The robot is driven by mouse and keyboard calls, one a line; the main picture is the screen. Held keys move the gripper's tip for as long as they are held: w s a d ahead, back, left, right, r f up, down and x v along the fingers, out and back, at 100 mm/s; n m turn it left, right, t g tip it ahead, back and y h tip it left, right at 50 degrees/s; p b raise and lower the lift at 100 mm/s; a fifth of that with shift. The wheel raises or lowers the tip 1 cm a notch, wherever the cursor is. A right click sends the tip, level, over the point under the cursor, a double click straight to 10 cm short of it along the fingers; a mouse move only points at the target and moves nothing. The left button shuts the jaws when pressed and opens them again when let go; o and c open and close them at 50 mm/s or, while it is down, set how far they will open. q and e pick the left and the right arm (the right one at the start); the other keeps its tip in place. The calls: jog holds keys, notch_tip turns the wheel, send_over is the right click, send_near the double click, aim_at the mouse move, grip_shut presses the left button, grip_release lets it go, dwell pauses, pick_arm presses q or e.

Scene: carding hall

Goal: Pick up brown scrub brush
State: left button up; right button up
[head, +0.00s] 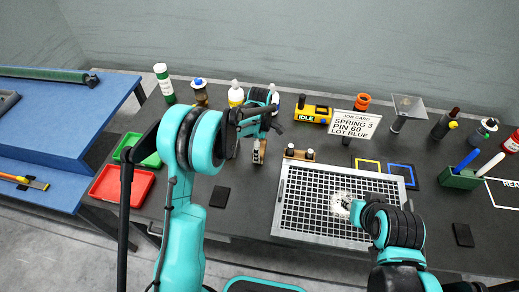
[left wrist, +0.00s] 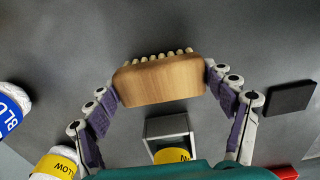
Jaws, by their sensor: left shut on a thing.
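The brown scrub brush (left wrist: 160,80) is a wooden block with a row of pale bristle tufts along its far edge in the left wrist view. My left gripper (left wrist: 163,84) is shut on it, with one finger pad against each end. In the head view the brush (head: 259,151) shows small and partly covered below my left gripper (head: 257,137), over the dark table. I cannot tell whether it touches the table. My right arm is over the right side of the white grid; its gripper (head: 357,207) is mostly hidden by the arm, its opening unclear.
A white-framed grid (head: 283,222) lies right of the brush, with a small brown block (head: 299,154) behind it. Bottles, a yellow IDLE device (head: 313,113) and a job card (head: 354,124) stand along the back. Red (head: 104,198) and green trays lie left. A dark pad (head: 220,196) lies in front.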

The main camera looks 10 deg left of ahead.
pick_arm(q)
notch_tip(320, 180, up, 3)
jog(key=shift+p, duration=0.4)
jog(key=s+d+r+p, duration=0.1)
jog(key=d+r+p, duration=0.1)
jog(key=d+r, duration=0.5)
jog(key=d, duration=0.4)
jog(key=shift+s+d, duration=0.3)
jog(key=shift+s, duration=0.1)
jog(key=o, duration=0.5)
jog(key=c, duration=0.3)
